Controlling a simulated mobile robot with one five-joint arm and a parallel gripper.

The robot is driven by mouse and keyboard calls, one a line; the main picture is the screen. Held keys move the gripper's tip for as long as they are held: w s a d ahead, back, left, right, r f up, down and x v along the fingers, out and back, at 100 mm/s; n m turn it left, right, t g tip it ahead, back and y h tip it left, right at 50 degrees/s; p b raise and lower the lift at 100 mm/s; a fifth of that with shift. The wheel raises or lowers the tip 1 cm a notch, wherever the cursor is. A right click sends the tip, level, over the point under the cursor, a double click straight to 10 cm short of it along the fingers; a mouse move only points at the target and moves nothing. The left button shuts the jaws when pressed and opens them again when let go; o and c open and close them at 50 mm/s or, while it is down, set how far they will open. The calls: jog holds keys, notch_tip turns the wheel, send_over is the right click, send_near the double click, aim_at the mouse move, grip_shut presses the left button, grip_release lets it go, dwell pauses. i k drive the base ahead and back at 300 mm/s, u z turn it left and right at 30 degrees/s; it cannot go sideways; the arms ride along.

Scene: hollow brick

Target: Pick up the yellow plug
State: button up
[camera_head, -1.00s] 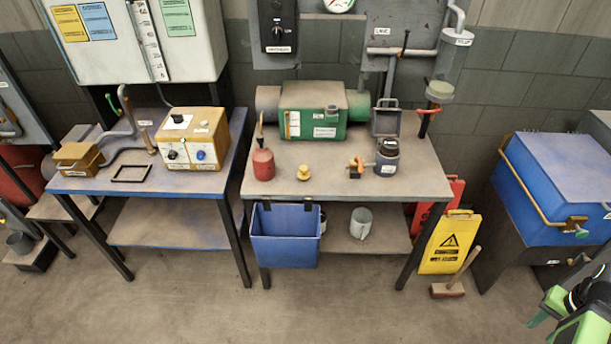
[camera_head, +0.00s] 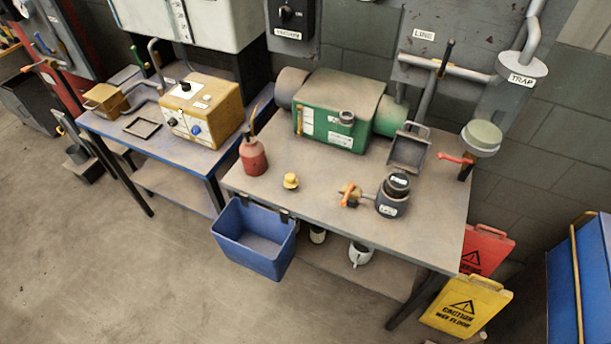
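The yellow plug (camera_head: 291,181) stands on the brown top of the middle table (camera_head: 330,222), near its front edge. It is a small, knobbed yellow piece with clear space around it. A red oil can (camera_head: 253,156) is to its left, and an orange-handled valve piece (camera_head: 349,194) is to its right. My gripper is not in the head view now.
A green pump (camera_head: 338,108) stands behind the plug, and a dark jar (camera_head: 393,194) is to the right. A blue bin (camera_head: 255,237) hangs from the table's front edge. Yellow (camera_head: 467,305) and red (camera_head: 486,248) caution signs stand at the right. The floor at lower left is clear.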

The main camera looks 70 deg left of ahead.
aim_at(291, 181)
jog(key=u, duration=0.9)
jog(key=k, duration=0.1)
jog(key=u, duration=2.8)
jog(key=i, duration=1)
jog(key=u, duration=0.2)
